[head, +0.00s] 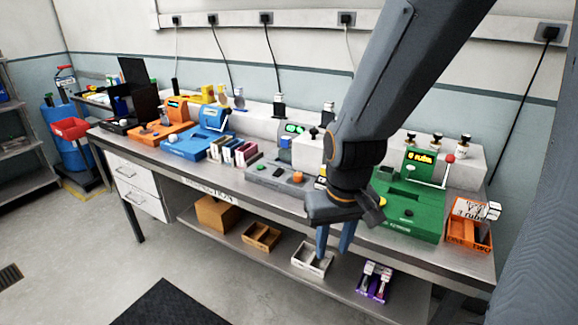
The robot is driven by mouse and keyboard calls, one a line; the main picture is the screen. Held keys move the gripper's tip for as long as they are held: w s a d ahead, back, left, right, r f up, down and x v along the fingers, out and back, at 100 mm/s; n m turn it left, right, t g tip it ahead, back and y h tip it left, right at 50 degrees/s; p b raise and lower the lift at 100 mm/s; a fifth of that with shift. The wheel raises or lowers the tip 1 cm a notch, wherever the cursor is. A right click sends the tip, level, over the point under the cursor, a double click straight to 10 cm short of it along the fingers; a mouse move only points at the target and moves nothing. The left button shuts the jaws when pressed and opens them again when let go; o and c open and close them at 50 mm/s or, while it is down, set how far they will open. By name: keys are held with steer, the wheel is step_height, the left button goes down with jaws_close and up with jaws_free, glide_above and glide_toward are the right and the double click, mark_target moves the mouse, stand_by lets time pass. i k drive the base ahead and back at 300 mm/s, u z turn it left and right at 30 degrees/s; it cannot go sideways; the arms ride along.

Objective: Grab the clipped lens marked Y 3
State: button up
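No marking Y 3 is legible, so I cannot tell which item is the clipped lens. Small pale items stand in the purple tray (359,293) on the lower shelf and in the orange tray (456,243) at the bench's right end; their markings are too small to read. My gripper (334,240) points down in front of the bench's front edge, with its two blue fingers apart and nothing visible between them. In the picture the fingers overlap the area by the white tray (299,260) on the lower shelf. My arm hides part of the bench behind it.
The long grey bench (262,187) carries a green machine (408,208), a grey machine (268,176), a blue machine (190,146), and an orange machine (155,133). A row of upright cards (232,151) stands mid-bench. The lower shelf also holds brown boxes (216,213).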

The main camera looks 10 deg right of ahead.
mark_target(284, 153)
steer(key=u, duration=0.7)
steer(key=i, duration=0.65)
steer(key=z, duration=0.6)
